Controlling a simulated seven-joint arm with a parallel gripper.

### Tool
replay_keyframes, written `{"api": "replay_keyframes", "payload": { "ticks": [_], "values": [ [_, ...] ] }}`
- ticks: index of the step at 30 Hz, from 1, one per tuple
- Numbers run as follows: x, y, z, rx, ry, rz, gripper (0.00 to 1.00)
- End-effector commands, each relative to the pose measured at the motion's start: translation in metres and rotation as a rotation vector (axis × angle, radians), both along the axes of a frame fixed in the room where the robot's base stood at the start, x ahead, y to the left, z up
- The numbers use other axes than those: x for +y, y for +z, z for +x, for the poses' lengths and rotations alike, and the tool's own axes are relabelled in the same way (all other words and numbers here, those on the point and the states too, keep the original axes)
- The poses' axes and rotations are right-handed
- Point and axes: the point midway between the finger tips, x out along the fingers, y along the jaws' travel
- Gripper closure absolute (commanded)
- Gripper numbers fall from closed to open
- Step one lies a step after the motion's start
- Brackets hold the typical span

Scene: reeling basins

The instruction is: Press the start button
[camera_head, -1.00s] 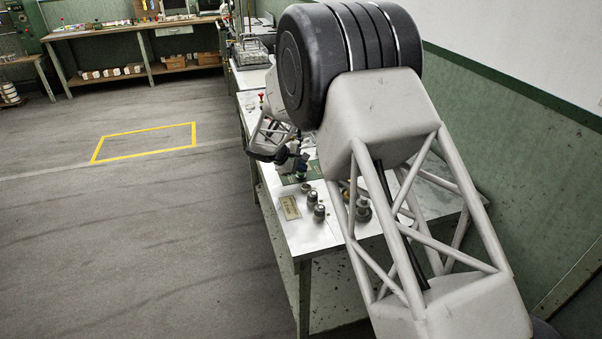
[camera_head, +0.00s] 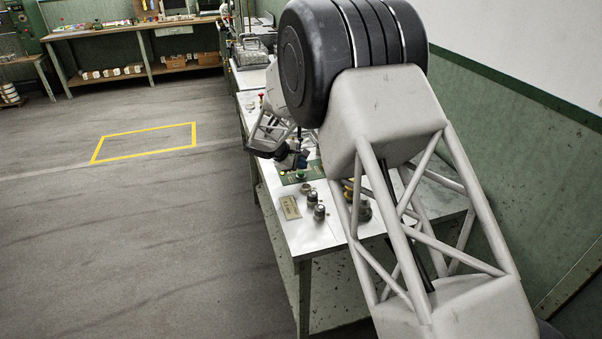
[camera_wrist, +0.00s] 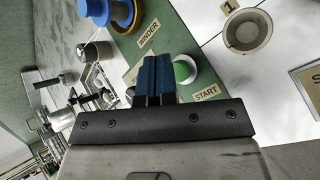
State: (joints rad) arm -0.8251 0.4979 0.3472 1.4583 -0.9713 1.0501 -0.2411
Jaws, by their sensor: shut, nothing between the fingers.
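The start button (camera_wrist: 183,70) is a green cap in a pale ring on a green panel (camera_wrist: 133,76). A "START" label (camera_wrist: 206,93) lies beside it. My gripper (camera_wrist: 154,62) has blue fingers shut together with nothing between them. In the wrist view the fingers overlap the button's left side and hide part of it. In the head view the green button (camera_head: 300,174) shows just below and in front of my gripper (camera_head: 302,160). A small gap seems to lie between fingertips and button.
A round cup (camera_wrist: 247,32) sits by a tag marked 1.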

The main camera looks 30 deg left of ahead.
Motion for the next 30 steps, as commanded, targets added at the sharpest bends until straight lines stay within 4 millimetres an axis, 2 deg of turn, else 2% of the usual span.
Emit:
{"api": "replay_keyframes", "payload": {
  "ticks": [17, 30],
  "values": [
    [0.0, 0.006, 0.0, 0.0, 0.001, 0.001, 1.0],
    [0.0, 0.034, 0.0, 0.0, -0.001, 0.001, 1.0]
  ]
}}
